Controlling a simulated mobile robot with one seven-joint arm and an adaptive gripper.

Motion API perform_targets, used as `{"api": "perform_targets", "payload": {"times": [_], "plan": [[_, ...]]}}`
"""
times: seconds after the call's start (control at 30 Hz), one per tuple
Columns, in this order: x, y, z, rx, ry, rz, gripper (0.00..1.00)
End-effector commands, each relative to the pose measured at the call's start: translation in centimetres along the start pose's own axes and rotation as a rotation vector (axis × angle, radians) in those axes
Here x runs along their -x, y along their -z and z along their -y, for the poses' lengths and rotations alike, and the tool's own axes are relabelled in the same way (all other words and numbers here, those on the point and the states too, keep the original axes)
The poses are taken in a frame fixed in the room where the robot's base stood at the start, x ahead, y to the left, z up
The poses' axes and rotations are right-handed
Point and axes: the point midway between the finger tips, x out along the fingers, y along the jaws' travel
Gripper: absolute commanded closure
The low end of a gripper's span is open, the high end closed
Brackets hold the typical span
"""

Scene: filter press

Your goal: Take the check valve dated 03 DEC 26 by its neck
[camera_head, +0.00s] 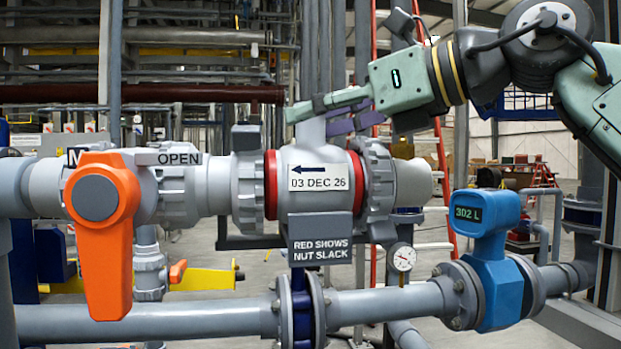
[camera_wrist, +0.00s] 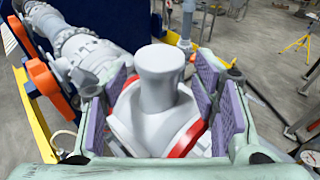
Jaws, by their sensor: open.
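The check valve (camera_head: 315,207) is a pale grey body in the pipe run, with a label reading 03 DEC 26 under an arrow pointing left. Red rings show at both its sides, beside the ribbed union nuts (camera_head: 248,190). Its neck (camera_head: 311,131) stands up from the top and is a flared round stub in the wrist view (camera_wrist: 160,78). My gripper (camera_head: 328,114) is open at the neck. In the wrist view its purple pads (camera_wrist: 208,85) stand on either side of the neck, with gaps visible. Part of the neck is hidden behind a finger in the head view.
An orange-handled valve (camera_head: 103,235) marked OPEN is to the left, its handle hanging down. A sign reading RED SHOWS NUT SLACK (camera_head: 320,238) hangs below the check valve. A blue meter (camera_head: 487,260) and a gauge (camera_head: 402,257) are lower right. A red ladder (camera_head: 443,175) stands behind.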

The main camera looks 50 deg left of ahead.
Motion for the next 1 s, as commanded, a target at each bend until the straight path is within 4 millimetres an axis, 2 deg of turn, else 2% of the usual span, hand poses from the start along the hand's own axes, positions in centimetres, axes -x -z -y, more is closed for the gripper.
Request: {"api": "perform_targets", "payload": {"times": [0.13,0.4,1.0], "plan": [[-1.6,-0.1,-0.1,0.0,-0.001,0.0,0.46],[-1.9,0.0,-0.1,-0.001,0.0,0.001,0.46],[-1.9,0.0,-0.1,0.0,-0.001,0.001,0.86]]}}
